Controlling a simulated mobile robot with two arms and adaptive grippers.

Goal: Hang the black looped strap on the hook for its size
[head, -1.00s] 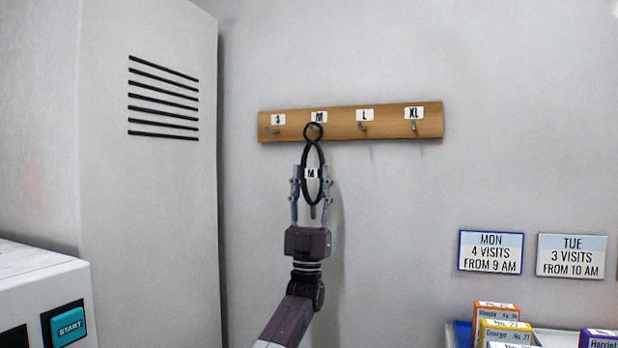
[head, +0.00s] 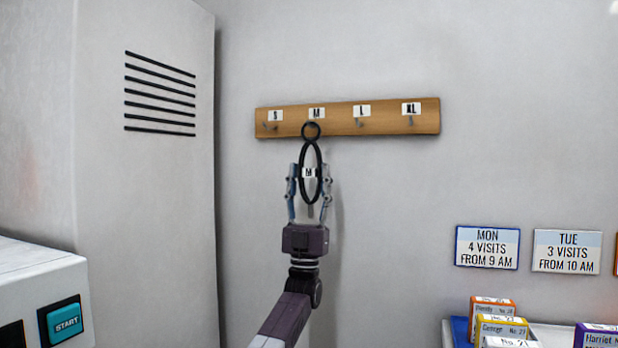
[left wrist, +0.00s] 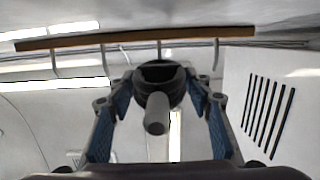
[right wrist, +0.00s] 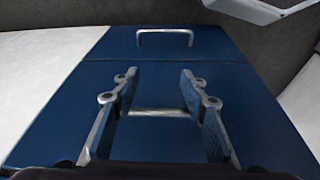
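The black looped strap (head: 303,188) hangs upright below the wooden hook board (head: 385,118), with a small ring at its top and a white M tag. Its ring (head: 311,130) is at the hook under the M label (head: 316,113); I cannot clearly see whether the hook passes through it. My left gripper (head: 309,172) is open, its fingers spread on both sides of the strap with gaps. In the left wrist view the strap (left wrist: 160,85) is end-on between the fingers. My right gripper (right wrist: 160,88) is open and empty in the right wrist view.
The S (head: 269,127), L (head: 359,123) and XL (head: 410,121) hooks look empty. A vented grey cabinet (head: 150,190) stands left. Boxes (head: 500,325) are at lower right, below wall signs (head: 487,247). A blue surface with handles (right wrist: 200,80) lies beyond my right gripper.

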